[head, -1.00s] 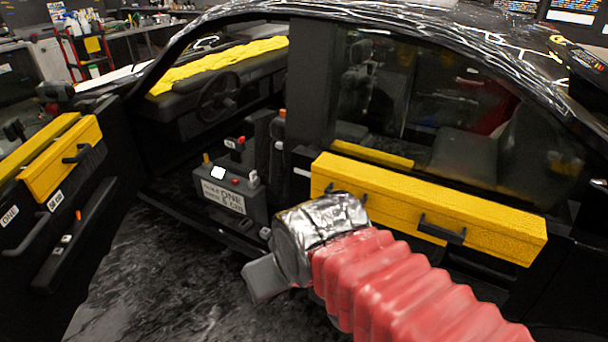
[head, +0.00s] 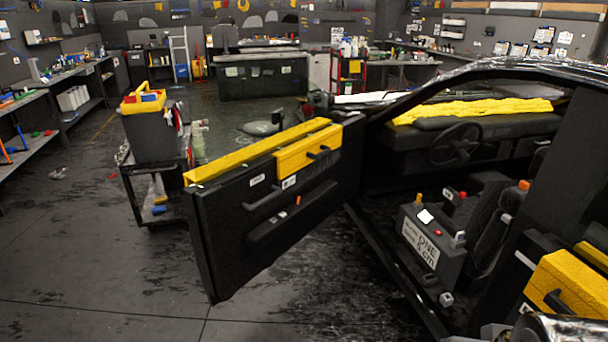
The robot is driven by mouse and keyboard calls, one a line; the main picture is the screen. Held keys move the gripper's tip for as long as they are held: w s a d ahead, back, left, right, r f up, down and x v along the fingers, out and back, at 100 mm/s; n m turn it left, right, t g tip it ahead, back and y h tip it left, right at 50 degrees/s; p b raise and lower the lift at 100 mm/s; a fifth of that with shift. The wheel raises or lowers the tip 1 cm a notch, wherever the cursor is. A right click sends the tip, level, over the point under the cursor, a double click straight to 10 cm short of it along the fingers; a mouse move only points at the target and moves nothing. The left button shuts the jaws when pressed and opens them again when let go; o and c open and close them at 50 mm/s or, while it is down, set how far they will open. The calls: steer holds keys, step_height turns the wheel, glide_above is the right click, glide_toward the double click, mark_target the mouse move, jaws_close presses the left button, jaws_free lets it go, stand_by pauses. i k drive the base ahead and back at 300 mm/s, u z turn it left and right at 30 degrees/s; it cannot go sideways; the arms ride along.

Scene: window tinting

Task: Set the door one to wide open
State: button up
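The black front door (head: 262,235) hangs open, swung outward from the car at a wide angle. It has yellow covering along its top and on an upper box, a dark handle, a lower pocket and small white labels. The labels are too small to read now; one read ONE in the earlier view. My gripper (head: 490,331) shows only in part at the bottom edge, right of centre, beside the silver end of my arm. It is well apart from the door. Its fingers are cut off, so its opening is not clear.
A box marked ONE 5 cm (head: 432,245) stands in the door opening. A second yellow-covered door (head: 568,284) is at right. A black cart (head: 150,208) with a bucket (head: 150,132) stands behind the open door. The floor at front left (head: 90,270) is clear.

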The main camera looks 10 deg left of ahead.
mark_target(234, 239)
steer(key=k, duration=1.3)
steer(key=u, duration=0.4)
steer(key=i, duration=0.7)
steer(key=u, duration=0.85)
steer(key=i, duration=0.65)
steer(key=u, duration=0.8)
steer(key=i, duration=1.65)
steer(key=u, duration=0.15)
